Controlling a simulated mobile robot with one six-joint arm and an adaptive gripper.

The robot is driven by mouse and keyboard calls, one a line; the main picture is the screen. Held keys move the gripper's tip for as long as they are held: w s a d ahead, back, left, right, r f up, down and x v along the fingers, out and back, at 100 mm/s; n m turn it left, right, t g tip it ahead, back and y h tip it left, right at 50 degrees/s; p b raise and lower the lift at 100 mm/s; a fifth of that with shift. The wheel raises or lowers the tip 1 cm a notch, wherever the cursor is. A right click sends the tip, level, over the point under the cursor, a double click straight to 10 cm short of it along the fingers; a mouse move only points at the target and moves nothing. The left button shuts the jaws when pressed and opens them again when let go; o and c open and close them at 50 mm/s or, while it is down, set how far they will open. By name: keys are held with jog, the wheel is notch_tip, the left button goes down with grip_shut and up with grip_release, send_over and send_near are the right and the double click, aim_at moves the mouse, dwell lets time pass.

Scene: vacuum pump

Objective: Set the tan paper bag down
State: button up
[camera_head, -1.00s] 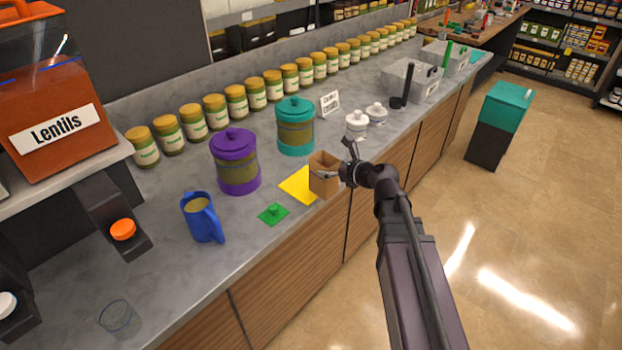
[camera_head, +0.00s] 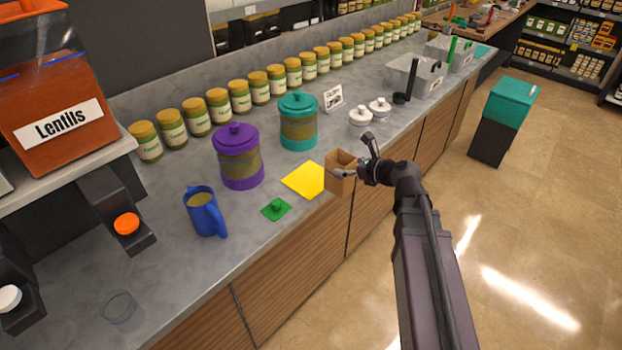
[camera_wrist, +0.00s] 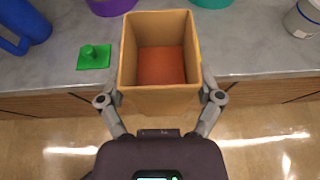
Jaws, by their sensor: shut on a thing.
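The tan paper bag (camera_head: 341,177) is upright and open at the top. My gripper (camera_head: 350,172) is shut on it, one finger on each side, as the wrist view shows (camera_wrist: 160,95). In the wrist view the bag (camera_wrist: 160,97) has reddish-brown contents or a reddish-brown bottom inside. The bag is at the counter's front edge, and in the wrist view it overlaps the edge, with floor showing below. The head view does not show clearly how high its base is.
A yellow sheet (camera_head: 304,180) lies on the grey counter (camera_head: 150,265) just left of the bag. Nearby are a green knobbed plate (camera_head: 276,208), a blue pitcher (camera_head: 204,212), a purple canister (camera_head: 239,160), a teal canister (camera_head: 298,122) and white lidded jars (camera_head: 361,118).

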jog(key=shift+s+d+r+y, duration=0.15)
jog(key=shift+s+d, duration=0.2)
jog(key=shift+d, duration=0.3)
jog(key=shift+s+d+r+y, duration=0.15)
jog(key=shift+s+d, duration=0.2)
jog(key=shift+d, duration=0.3)
jog(key=shift+f, duration=0.1)
jog(key=w+a+f+b, duration=0.1)
jog(key=w+a, duration=0.8)
jog(key=a, duration=0.2)
jog(key=shift+w+f, duration=0.2)
jog(key=shift+w, duration=0.15)
jog(key=shift+a, duration=0.1)
jog(key=shift+w+a+f+b, duration=0.15)
jog(key=shift+f+b, duration=0.45)
jog(key=shift+b, duration=0.05)
jog(key=shift+w+a+f+b, duration=0.15)
jog(key=shift+f+b, duration=0.5)
jog(key=shift+w+a+f+b, duration=0.15)
jog(key=shift+f+b, duration=0.45)
jog(key=shift+b, duration=0.05)
jog(key=shift+f, duration=0.2)
jog(key=o, duration=0.9)
jog(key=shift+r, duration=0.1)
